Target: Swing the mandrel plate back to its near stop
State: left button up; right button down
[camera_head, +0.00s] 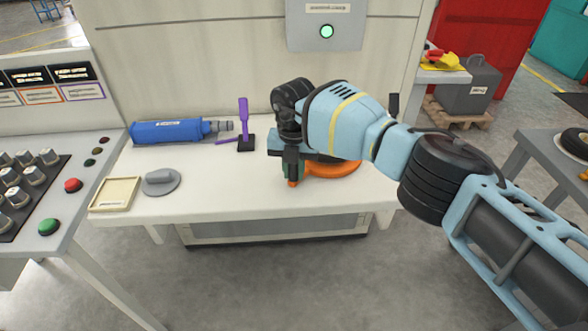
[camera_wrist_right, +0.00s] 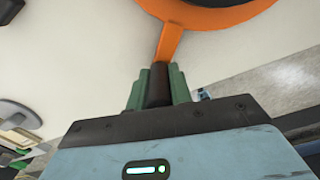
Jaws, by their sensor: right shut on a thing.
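The mandrel plate (camera_head: 338,168) is an orange disc on the white workbench (camera_head: 225,190), mostly hidden behind my right arm in the head view. In the right wrist view the orange plate (camera_wrist_right: 215,17) fills the top, with a dark round part on it. An orange arm runs from it toward me to a dark handle (camera_wrist_right: 158,86). My right gripper (camera_head: 292,172) has green fingers, which are shut on this handle, one on each side (camera_wrist_right: 157,84). Its fingers point down at the plate's near left side. My left gripper is not in view.
A blue cylindrical tool (camera_head: 167,131), a purple upright tool in a black base (camera_head: 246,143), a grey round-based piece (camera_head: 160,181) and a beige tray (camera_head: 115,194) are on the left of the bench. A button console (camera_head: 40,195) stands at far left. The bench front is clear.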

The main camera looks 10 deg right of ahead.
jog(key=shift+w+r, duration=0.1)
jog(key=shift+r, duration=0.05)
jog(key=c, duration=1.3)
grip_release()
jog(key=shift+o, duration=0.2)
notch_tip(320, 180, up, 7)
jog(key=shift+f, duration=0.1)
jog(key=shift+r, duration=0.4)
